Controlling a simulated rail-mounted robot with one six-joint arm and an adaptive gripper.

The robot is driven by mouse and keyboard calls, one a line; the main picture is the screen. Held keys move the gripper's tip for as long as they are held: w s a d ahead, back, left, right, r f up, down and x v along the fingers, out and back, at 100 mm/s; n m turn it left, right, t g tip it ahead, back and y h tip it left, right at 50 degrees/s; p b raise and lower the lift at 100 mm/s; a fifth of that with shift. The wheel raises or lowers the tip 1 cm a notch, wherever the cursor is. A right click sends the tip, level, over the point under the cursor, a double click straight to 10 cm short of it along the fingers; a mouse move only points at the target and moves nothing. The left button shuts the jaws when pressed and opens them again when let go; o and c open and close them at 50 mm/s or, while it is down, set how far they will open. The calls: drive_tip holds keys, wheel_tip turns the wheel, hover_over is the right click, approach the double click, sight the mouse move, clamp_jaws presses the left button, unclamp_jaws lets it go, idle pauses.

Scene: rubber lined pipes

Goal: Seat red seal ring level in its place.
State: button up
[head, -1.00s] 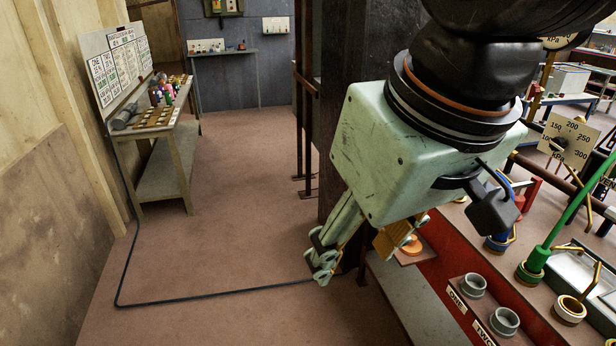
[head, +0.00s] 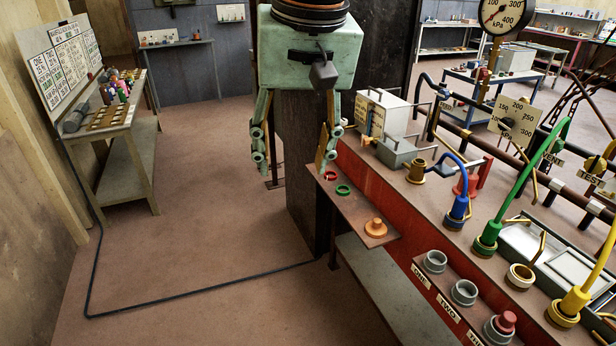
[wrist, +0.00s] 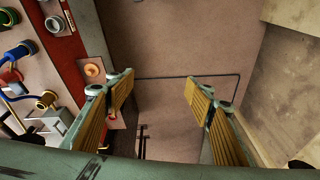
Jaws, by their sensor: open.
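The red seal ring (head: 330,175) lies flat at the far end of a small brown shelf (head: 352,208) on the bench's left side. A green ring (head: 343,190) lies next to it, and an orange stepped piece (head: 376,226) sits at the near end. My gripper (head: 292,150) is open and empty, pointing down, with its right finger close to the red ring in the picture. In the wrist view, both fingers (wrist: 158,92) are wide apart over floor; the left finger partly hides the shelf's ring end. I cannot tell which spot is the ring's place.
Grey sockets (head: 464,292) stand on a labelled ledge at the bench front; one holds a red piece (head: 506,321). Blue (head: 457,208), green (head: 487,237) and yellow hose fittings stand behind. A grey box (head: 382,112) stands near the shelf.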

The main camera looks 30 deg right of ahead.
drive_tip(key=w+d+f+m+g+p, duration=0.1)
drive_tip(key=w+d+f+m+p, duration=0.2)
drive_tip(key=w+d, duration=0.75)
drive_tip(key=w+d+f+m+g+p, duration=0.1)
drive_tip(key=w+d+f+m, duration=0.5)
drive_tip(key=w, duration=0.7)
drive_tip(key=w+d+f+m+p, duration=0.1)
drive_tip(key=w+d+f+m, duration=0.1)
drive_tip(key=d+f, duration=0.5)
drive_tip(key=w+d+f+m+p, duration=0.1)
drive_tip(key=w+d+f+m, duration=0.1)
drive_tip(key=w+d+f, duration=0.3)
drive_tip(key=w+d+f+m+g+p, duration=0.1)
drive_tip(key=w+d+f+m, duration=0.1)
drive_tip(key=d+f, duration=0.6)
drive_tip(key=w+d, duration=0.1)
drive_tip(key=d, duration=0.4)
drive_tip(key=shift+w+f, duration=0.25)
drive_tip(key=shift+f, duration=0.05)
drive_tip(key=shift+d, duration=0.1)
drive_tip(key=shift+f+b, duration=0.45)
drive_tip(key=shift+f, duration=3.8)
